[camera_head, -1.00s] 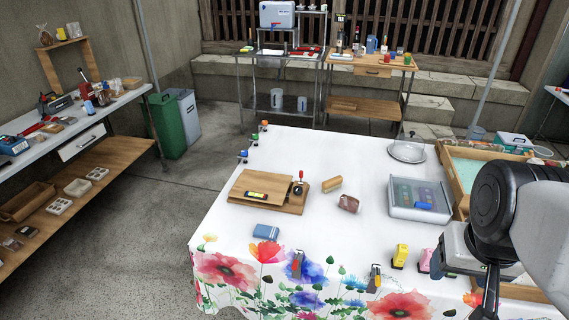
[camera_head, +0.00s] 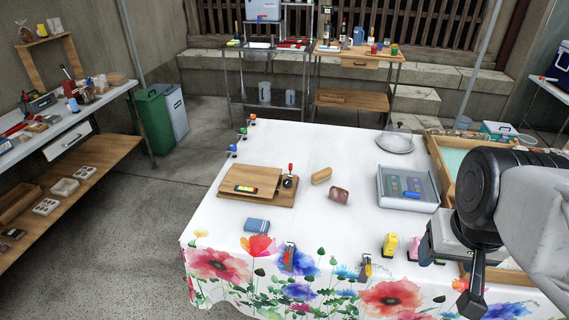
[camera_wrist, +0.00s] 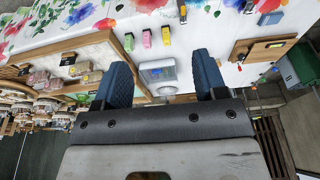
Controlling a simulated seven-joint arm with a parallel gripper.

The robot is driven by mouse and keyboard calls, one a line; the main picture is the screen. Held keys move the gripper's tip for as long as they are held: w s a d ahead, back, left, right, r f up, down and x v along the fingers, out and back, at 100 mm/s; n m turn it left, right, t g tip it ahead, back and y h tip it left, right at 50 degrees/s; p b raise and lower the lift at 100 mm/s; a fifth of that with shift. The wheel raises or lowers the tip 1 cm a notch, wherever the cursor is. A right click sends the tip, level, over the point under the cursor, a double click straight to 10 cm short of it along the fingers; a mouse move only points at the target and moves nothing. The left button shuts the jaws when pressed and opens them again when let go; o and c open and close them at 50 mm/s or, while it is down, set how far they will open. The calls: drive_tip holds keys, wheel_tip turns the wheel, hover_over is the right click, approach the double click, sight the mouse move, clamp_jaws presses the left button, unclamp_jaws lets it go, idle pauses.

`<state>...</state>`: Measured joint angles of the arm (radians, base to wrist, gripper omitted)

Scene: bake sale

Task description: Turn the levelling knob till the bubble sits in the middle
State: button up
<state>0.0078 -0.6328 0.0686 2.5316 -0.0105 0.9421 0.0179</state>
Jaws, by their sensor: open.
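A wooden levelling board (camera_head: 225,181) lies on the white flowered tablecloth, left of the table's middle. A small yellow spirit level (camera_head: 245,189) is on it; the bubble is too small to place. A dark knob (camera_head: 288,182) with a red upright part (camera_head: 290,168) is at the board's right end. In the wrist view the board (camera_wrist: 268,48) is at upper right, with the dark knob (camera_wrist: 241,57) at its near left end. My gripper (camera_wrist: 163,72) is open and empty, its two blue fingers apart, well away from the board. In the head view my arm is at lower right.
A bread roll (camera_head: 321,176) and a brown loaf (camera_head: 339,194) lie right of the board. A blue packet (camera_head: 257,225) lies in front. A grey tray (camera_head: 408,204), a glass dome (camera_head: 396,140) and a yellow stamp-like item (camera_head: 390,245) stand to the right. Cloth between is mostly clear.

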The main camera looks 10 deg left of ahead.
drive_tip(key=w+a+r+m, duration=0.1)
drive_tip(key=w+a, duration=0.1)
drive_tip(key=w, duration=0.6)
drive_tip(key=w+a+r+m, duration=0.1)
drive_tip(key=w+a, duration=0.2)
drive_tip(key=w, duration=0.5)
drive_tip(key=m+g, duration=0.3)
drive_tip(key=m, duration=0.1)
hover_over(288, 181)
drive_tip(key=f, duration=2.7)
drive_tip(key=shift+s+d+f, duration=0.1)
drive_tip(key=shift+s+d, duration=0.05)
drive_tip(key=shift+s, duration=0.05)
drive_tip(key=shift+w+a+f, duration=0.1)
drive_tip(key=shift+a+f, duration=0.15)
drive_tip(key=shift+f, duration=0.05)
drive_tip(key=shift+f, duration=3.9)
